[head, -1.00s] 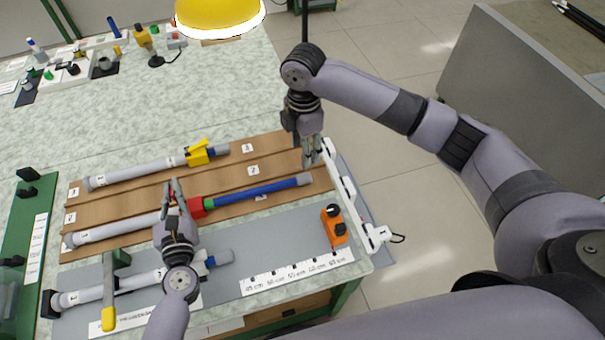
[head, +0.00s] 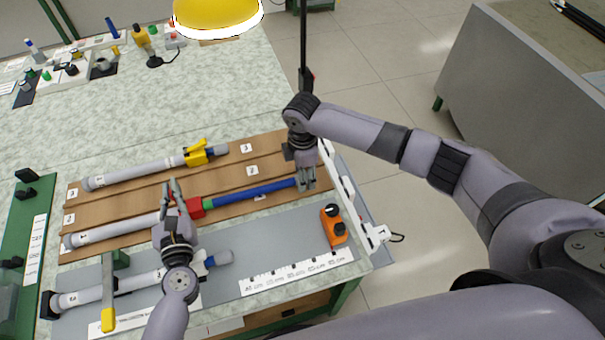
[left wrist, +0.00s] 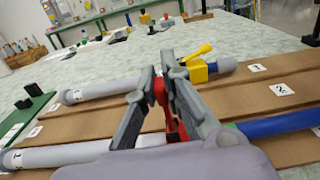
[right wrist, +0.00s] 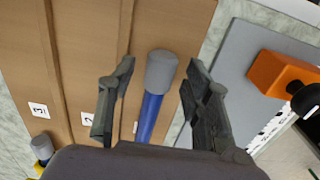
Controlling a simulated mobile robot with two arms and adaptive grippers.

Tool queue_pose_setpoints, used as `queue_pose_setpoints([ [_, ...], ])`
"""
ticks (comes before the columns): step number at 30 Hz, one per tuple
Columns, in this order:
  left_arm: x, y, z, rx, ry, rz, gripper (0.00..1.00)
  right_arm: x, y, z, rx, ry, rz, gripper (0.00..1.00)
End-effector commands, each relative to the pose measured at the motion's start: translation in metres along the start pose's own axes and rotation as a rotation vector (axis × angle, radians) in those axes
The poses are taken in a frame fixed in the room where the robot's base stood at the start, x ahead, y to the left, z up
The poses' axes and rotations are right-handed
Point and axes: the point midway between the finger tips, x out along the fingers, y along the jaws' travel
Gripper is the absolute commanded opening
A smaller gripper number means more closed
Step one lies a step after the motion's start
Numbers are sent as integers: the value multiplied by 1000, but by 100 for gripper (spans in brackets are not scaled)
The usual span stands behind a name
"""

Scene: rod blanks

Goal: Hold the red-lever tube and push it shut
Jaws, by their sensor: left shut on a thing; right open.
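The red-lever tube lies in the middle groove of the brown board. It has a grey outer tube (head: 115,231), a red lever clamp (head: 196,207) and a blue inner tube (head: 250,193) with a grey end cap. My left gripper (head: 173,190) is shut on the red lever part; the left wrist view shows the red lever (left wrist: 161,92) between its fingers. My right gripper (head: 306,184) is open at the tube's right end. In the right wrist view the grey end cap (right wrist: 160,71) and the blue inner tube (right wrist: 149,117) sit between the open fingers, apart from both.
A yellow-lever tube (head: 140,172) lies in the back groove. Another grey tube (head: 135,283) lies at the front by a ruler strip (head: 297,272). An orange device (head: 334,226) and a white rail (head: 347,190) stand near the right end.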

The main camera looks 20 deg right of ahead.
Motion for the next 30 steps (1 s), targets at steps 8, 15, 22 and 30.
queue_pose_setpoints([
  [8,0,0,0,0,0,0,0,7,0,0,-1,0,1,45],
  [15,0,0,0,0,0,0,0,6,0,0,-1,0,1,37],
  [22,0,0,0,0,0,0,0,6,0,0,-1,0,1,21],
  [30,0,0,0,0,0,0,0,6,0,0,-1,0,1,3],
])
